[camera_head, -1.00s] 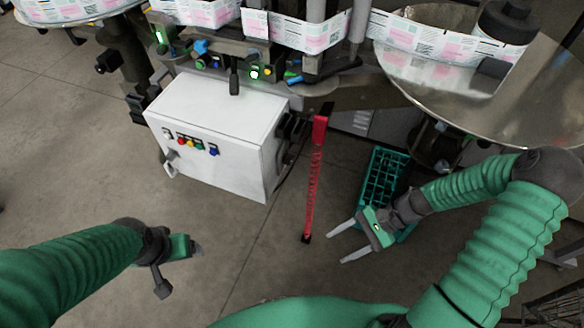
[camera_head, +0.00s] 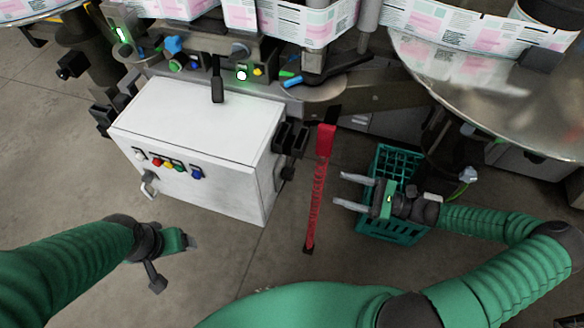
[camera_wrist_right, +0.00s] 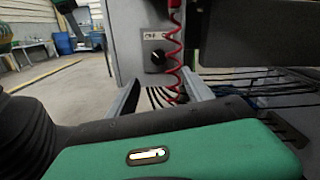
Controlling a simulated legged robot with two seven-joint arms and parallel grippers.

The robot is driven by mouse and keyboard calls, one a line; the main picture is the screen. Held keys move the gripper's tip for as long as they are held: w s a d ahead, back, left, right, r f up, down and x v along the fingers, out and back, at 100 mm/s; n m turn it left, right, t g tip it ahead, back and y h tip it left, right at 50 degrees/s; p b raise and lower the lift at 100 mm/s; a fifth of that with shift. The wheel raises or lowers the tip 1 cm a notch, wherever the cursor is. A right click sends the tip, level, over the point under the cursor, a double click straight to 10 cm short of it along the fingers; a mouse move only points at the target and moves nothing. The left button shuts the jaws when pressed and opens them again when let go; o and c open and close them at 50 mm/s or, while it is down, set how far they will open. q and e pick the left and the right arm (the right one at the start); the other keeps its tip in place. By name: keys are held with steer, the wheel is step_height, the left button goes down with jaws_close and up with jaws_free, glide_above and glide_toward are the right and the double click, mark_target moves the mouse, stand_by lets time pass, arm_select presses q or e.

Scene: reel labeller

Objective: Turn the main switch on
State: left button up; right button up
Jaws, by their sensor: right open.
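A black rotary knob (camera_wrist_right: 157,57) sits on a grey plate on the cabinet's side, below a small label, in the right wrist view. It appears between my right fingertips, with a gap in front of them. Which way the knob is turned is too small to read. In the head view the white cabinet (camera_head: 190,135) stands left of my right gripper (camera_head: 339,190); its knob side is mostly turned away. My right gripper is open and empty, pointing left at the cabinet; its fingers also show in the wrist view (camera_wrist_right: 164,82). My left gripper (camera_head: 188,242) hangs at the lower left, touching nothing.
A red coiled cord (camera_head: 317,190) hangs between cabinet and right gripper; it crosses beside the knob in the wrist view. A green crate (camera_head: 385,229) is under my right gripper. The labeller's round metal table (camera_head: 470,100) overhangs at upper right. Floor in front is clear.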

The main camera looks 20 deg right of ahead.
mark_target(293, 175)
steer(key=b+x, duration=0.1)
steer(key=x, duration=1.4)
steer(key=shift+w+a+f, duration=0.1)
steer(key=shift+w+a, duration=0.1)
steer(key=shift+c, duration=0.5)
jaws_close()
